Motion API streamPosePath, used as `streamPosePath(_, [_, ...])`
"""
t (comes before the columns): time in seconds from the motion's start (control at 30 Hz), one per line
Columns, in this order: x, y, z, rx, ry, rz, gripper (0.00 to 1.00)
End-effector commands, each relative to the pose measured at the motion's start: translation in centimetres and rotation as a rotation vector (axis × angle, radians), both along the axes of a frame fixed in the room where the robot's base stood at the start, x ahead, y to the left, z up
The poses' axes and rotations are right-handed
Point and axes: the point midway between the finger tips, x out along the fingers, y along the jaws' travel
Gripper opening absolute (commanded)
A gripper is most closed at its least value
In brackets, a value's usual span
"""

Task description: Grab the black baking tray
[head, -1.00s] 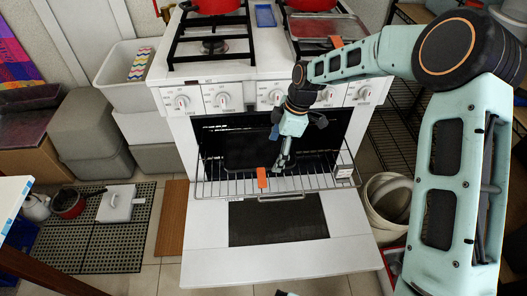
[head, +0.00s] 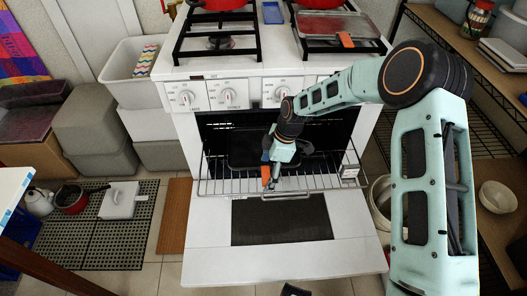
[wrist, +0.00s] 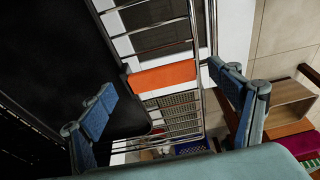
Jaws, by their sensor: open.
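The black baking tray (head: 243,147) lies on the wire rack in the open oven, its right part hidden behind my gripper in the head view. In the wrist view the dark tray (wrist: 62,50) fills the left side, with its rounded corner near the left finger.
The pulled-out wire rack (head: 222,188) and the lowered oven door (head: 205,240) are close below my gripper. The stove top (head: 222,65) holds red pots. A white bin (head: 381,200) stands right of the door; shelves (head: 480,150) stand farther right.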

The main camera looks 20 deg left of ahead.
Motion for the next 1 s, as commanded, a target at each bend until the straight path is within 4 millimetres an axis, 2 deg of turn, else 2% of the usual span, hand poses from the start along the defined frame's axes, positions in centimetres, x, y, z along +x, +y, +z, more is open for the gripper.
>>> streamPosePath(0.2, [0.05, 0.02, 0.0, 0.0, -0.001, 0.0, 0.81])
streamPosePath(0.77, [0.04, -0.01, 0.01, 0.0, -0.001, 0.0, 0.19])
streamPosePath(1.0, [0.11, 0.06, 0.15, 0.002, -0.003, 0.0, 0.18])
